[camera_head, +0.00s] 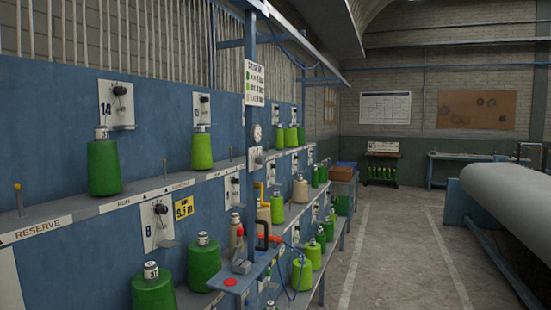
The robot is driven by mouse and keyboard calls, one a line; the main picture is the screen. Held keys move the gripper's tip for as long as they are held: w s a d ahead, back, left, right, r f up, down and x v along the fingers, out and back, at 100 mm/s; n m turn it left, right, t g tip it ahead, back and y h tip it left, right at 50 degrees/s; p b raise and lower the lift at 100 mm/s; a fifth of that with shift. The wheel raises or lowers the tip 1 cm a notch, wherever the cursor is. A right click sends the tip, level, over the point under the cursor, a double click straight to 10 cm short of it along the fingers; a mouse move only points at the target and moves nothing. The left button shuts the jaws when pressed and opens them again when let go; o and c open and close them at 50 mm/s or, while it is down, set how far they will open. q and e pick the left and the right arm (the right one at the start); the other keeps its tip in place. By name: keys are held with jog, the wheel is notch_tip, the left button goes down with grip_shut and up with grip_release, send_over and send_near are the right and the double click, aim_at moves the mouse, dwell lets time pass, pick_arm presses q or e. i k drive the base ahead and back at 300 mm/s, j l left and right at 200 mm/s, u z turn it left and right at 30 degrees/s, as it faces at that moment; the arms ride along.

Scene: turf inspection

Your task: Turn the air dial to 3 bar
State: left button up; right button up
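A round white-faced gauge (256,133) is fixed to the blue post in the middle of the view. Just below it is a pale plate with a small dark knob (257,158), which may be the air dial. The gauge's needle and numbers are too small to read, so I cannot tell the pressure. Neither of my grippers shows in the view.
A blue rack (60,130) with green yarn cones (104,167) runs along the left. A small shelf (236,277) with a red button (230,282) juts out below the gauge. The aisle floor (390,250) is clear.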

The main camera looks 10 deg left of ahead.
aim_at(261, 160)
jog(key=i+l+u, duration=0.2)
jog(key=i+l, duration=0.45)
jog(key=i, duration=0.2)
